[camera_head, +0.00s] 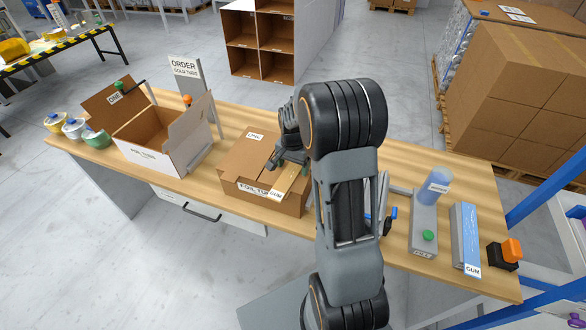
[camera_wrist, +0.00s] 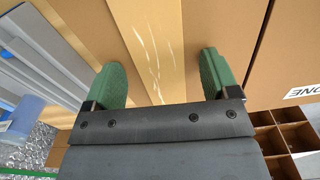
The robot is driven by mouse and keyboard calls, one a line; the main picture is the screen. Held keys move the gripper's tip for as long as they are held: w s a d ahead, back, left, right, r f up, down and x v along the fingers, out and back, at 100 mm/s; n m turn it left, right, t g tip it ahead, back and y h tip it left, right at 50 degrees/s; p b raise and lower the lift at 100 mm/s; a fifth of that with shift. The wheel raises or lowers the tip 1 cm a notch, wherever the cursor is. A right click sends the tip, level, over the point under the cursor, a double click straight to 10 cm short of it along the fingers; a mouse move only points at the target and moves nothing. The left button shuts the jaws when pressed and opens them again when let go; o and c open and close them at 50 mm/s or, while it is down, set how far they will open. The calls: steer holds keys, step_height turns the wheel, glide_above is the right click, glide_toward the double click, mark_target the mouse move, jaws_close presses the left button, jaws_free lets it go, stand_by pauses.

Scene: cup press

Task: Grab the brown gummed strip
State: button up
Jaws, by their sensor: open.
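The brown gummed strip (camera_head: 292,184) lies along the top of a closed brown carton (camera_head: 238,162), with a GUM label near its front end. In the wrist view the strip (camera_wrist: 150,45) is a golden-tan band with white glints, running between my fingers. My gripper (camera_head: 288,168) is over the carton top. In the wrist view its green fingers (camera_wrist: 162,78) are spread apart, one on each side of the strip. I cannot tell whether they touch the carton. The far part of the strip is hidden by my gripper and arm in the head view.
Right of my arm are a grey stand with a blue bottle (camera_head: 434,188), a blue-grey GUM dispenser (camera_head: 465,235) and an orange button (camera_head: 512,249).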

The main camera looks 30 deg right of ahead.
steer(key=c, duration=1)
steer(key=shift+r, duration=0.1)
